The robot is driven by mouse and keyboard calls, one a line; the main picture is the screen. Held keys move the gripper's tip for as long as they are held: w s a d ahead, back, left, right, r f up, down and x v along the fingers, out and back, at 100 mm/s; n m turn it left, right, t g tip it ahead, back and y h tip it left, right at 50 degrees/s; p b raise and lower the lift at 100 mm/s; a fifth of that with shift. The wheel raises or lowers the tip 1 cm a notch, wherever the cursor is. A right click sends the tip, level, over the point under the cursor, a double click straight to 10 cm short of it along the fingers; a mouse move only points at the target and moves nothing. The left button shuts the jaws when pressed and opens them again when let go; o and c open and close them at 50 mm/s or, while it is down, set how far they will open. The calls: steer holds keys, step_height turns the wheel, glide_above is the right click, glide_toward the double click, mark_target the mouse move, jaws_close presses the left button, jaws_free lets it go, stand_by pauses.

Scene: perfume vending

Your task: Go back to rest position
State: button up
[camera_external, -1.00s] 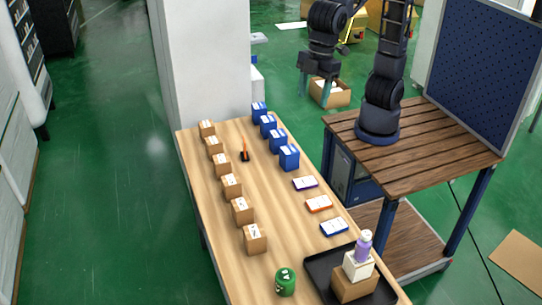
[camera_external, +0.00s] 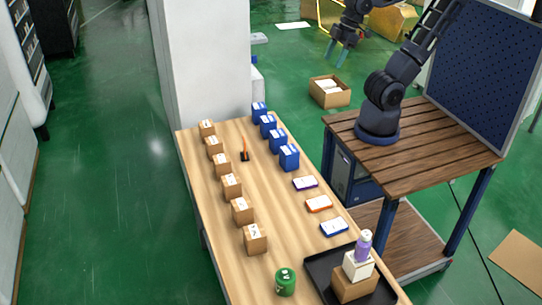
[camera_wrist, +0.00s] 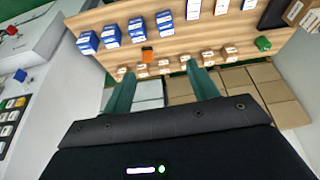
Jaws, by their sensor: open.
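My gripper (camera_external: 343,52) is at the top of the external view, raised and off to the right of the long table's far end. Its two teal fingers are apart with nothing between them; in the wrist view my gripper (camera_wrist: 160,85) also shows open and empty. My arm stands on the slatted wooden stand (camera_external: 440,145) and leans away to the upper right.
The long wooden table (camera_external: 215,205) carries brown boxes (camera_external: 231,186), blue boxes (camera_external: 289,157), flat packs (camera_external: 318,204), a green can (camera_external: 286,281) and a black tray (camera_external: 318,272) with stacked boxes and a purple bottle (camera_external: 363,245). An open carton (camera_external: 330,91) sits on the floor.

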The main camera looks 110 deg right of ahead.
steer(key=shift+s+d+f, duration=0.4)
steer(key=shift+s+f, duration=0.05)
steer(key=shift+s, duration=0.3)
